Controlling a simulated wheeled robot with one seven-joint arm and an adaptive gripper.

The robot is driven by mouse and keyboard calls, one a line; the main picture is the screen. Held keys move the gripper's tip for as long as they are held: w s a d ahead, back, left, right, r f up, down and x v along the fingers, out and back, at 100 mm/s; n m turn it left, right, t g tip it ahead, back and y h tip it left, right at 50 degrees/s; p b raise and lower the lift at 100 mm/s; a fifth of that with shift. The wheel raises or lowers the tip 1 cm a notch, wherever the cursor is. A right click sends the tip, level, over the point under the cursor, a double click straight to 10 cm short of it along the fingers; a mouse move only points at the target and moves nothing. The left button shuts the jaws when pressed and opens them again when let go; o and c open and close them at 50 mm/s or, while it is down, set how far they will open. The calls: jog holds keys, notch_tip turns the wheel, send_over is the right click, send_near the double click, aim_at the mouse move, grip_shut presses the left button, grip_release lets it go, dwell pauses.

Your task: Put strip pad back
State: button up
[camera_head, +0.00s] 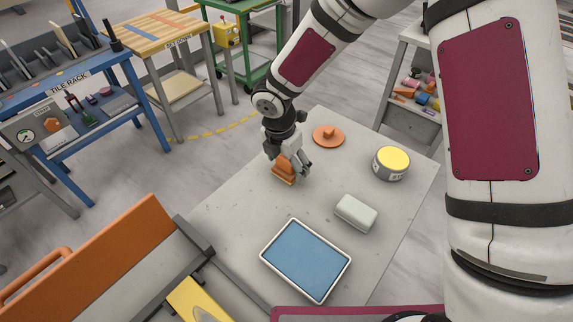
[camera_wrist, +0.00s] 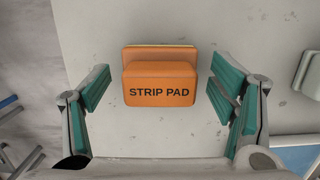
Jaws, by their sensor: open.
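The strip pad (camera_wrist: 160,88) is an orange block with a handle part lettered STRIP PAD and a thin yellowish edge along its base. In the head view the strip pad (camera_head: 284,170) rests on the grey stone slab (camera_head: 240,215), partly hidden by my gripper (camera_head: 288,166). In the wrist view my gripper (camera_wrist: 160,92) is open. Its green-padded fingers are on the left and right of the pad, with a gap on each side. No finger visibly touches it.
On the slab are a blue tray (camera_head: 306,262) with a white rim, a pale block (camera_head: 356,213), a yellow-lidded tin (camera_head: 391,163) and an orange disc with a knob (camera_head: 328,136). A blue tile rack (camera_head: 62,95) and a wooden-topped table (camera_head: 155,35) stand at left.

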aim_at(282, 172)
notch_tip(282, 172, up, 11)
jog(key=s+a, duration=0.1)
jog(key=s+d+r+m+t+h, duration=0.1)
jog(key=s+d+r+m, duration=0.2)
jog(key=d+r+m, duration=0.45)
jog(key=s+d+r+m+t+y, duration=0.1)
jog(key=s+d+r+m, duration=0.4)
jog(key=s+d+m, duration=0.2)
jog(key=s+d+r+m+t+y, duration=0.1)
jog(key=s+d+r+m, duration=0.5)
jog(key=s+m, duration=0.6)
jog(key=shift+s+d+r+m+t, duration=0.2)
jog(key=shift+d+m+t, duration=0.15)
jog(key=shift+m, duration=0.6)
